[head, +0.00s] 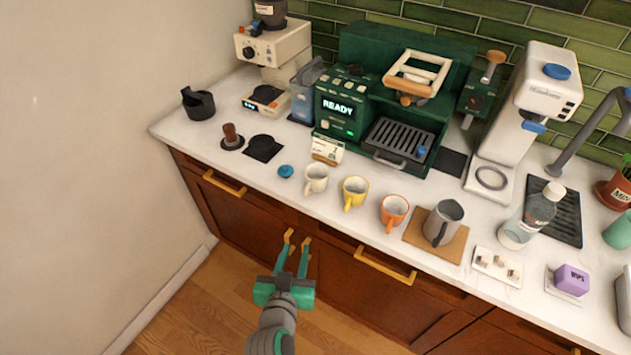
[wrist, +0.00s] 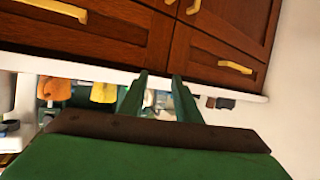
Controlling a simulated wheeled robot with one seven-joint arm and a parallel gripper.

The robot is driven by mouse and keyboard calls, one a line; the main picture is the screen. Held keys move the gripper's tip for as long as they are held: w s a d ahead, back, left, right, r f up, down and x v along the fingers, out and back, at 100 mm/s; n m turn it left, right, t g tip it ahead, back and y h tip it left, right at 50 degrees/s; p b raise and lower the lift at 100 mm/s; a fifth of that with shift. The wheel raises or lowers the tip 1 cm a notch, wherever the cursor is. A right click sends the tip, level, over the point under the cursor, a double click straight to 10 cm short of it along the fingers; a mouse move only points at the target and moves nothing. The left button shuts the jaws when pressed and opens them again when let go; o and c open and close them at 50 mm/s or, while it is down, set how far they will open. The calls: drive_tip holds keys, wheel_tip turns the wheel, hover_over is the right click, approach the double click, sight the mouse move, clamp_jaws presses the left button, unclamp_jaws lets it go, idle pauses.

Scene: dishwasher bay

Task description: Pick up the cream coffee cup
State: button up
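The cream coffee cup (head: 316,179) stands upright on the white counter near its front edge, left of a yellow cup (head: 354,192) and an orange cup (head: 394,212). My gripper (head: 296,240) is in front of the drawers, below the counter edge. Its fingers are apart with nothing between them, and it does not touch the cup. The fingers also show in the wrist view (wrist: 160,85), pointing at the cabinet front. That view is turned upside down, and I cannot make out the cream cup in it.
A small card stand (head: 326,151) is just behind the cream cup, with a blue round knob-like item (head: 286,171) to its left. The green coffee machine (head: 337,108) stands behind. A grey pitcher (head: 444,222) stands on a board to the right. Gold drawer handles (head: 384,266) stick out in front.

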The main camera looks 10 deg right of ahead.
sight(307, 188)
drive_tip(key=w+r+m+g+h, duration=0.25)
drive_tip(key=w+r+m, duration=0.35)
drive_tip(key=r, duration=0.5)
drive_tip(key=shift+t+h, duration=0.35)
drive_tip(key=shift+h, duration=0.1)
drive_tip(key=x, duration=1)
drive_tip(key=shift+w+a+r, duration=0.1)
drive_tip(key=shift+w+a, duration=0.05)
drive_tip(key=shift+w, duration=0.1)
clamp_jaws()
